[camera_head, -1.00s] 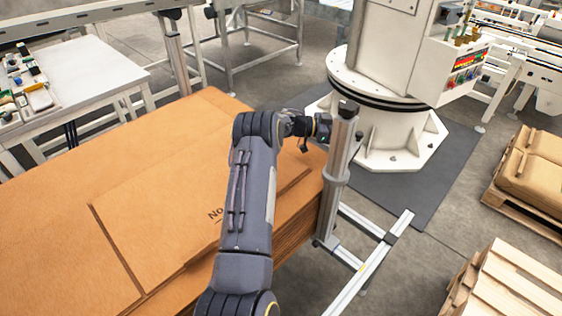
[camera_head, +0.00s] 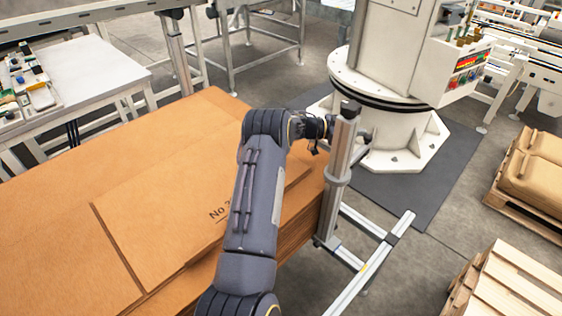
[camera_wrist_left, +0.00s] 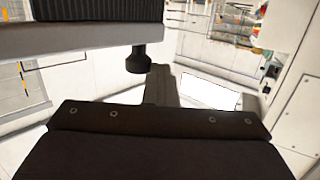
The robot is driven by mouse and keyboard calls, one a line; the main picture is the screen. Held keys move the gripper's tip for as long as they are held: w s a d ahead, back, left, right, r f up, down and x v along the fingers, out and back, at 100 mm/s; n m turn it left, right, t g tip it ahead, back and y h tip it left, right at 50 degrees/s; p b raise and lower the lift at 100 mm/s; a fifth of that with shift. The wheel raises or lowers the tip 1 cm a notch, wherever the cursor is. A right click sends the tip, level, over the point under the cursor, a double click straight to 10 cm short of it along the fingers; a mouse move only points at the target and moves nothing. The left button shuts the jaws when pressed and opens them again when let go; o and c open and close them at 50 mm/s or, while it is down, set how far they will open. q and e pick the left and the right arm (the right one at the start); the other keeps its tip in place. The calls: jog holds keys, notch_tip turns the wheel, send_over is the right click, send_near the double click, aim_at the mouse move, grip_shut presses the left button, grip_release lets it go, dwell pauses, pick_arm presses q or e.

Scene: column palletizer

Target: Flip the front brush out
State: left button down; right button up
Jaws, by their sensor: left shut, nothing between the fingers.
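In the left wrist view, a black ribbed strip (camera_wrist_left: 97,10), which looks like the brush, runs along a light grey bar (camera_wrist_left: 100,40) at the upper left. A black knob (camera_wrist_left: 138,60) hangs under the bar. My left gripper (camera_wrist_left: 163,85) is shut and empty, its narrow finger end just right of and below the knob. Whether they touch I cannot tell. In the head view my left wrist (camera_head: 314,128) is beside the top of a grey metal post (camera_head: 337,180), which hides part of the hand. My right gripper is out of view.
A stack of brown cardboard (camera_head: 150,200) lies under my left arm. The white machine column (camera_head: 385,60) stands behind the post on a dark mat (camera_head: 430,190). Pallets, one with brown sacks (camera_head: 535,165), stand at the right. A metal floor frame (camera_head: 365,260) extends from the post.

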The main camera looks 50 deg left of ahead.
pick_arm(q)
jog(key=b+v, duration=0.1)
jog(key=v, duration=0.7)
jog(key=shift+w, duration=0.1)
